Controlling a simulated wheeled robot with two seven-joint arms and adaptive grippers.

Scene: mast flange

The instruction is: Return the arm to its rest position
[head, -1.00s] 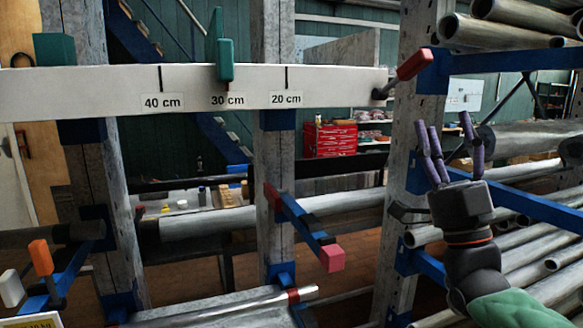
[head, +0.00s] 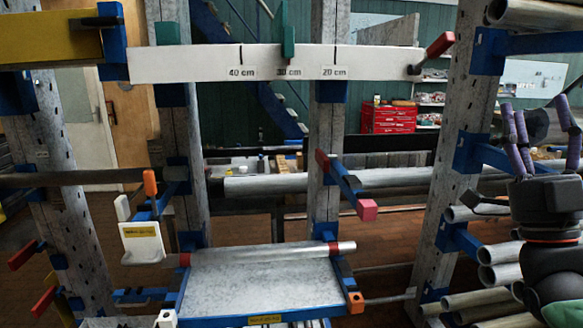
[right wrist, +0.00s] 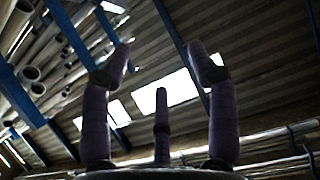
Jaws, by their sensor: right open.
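My right gripper (head: 545,140) is at the right edge of the head view, pointing up, with its purple fingers apart and nothing between them. The right wrist view shows the same open fingers (right wrist: 160,75) against the roof, with empty space between them. The gripper stands in front of the rack of pipes and apart from the white measuring beam (head: 300,62). The forearm below it is partly cut off by the frame. My left gripper does not show in either view.
Grey metal pipes (head: 500,250) lie on blue arms behind and below my right gripper. A grey upright (head: 455,150) stands left of it. A grey tray (head: 265,280) with a pipe along its back edge sits lower middle. A red tool chest (head: 388,118) stands behind.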

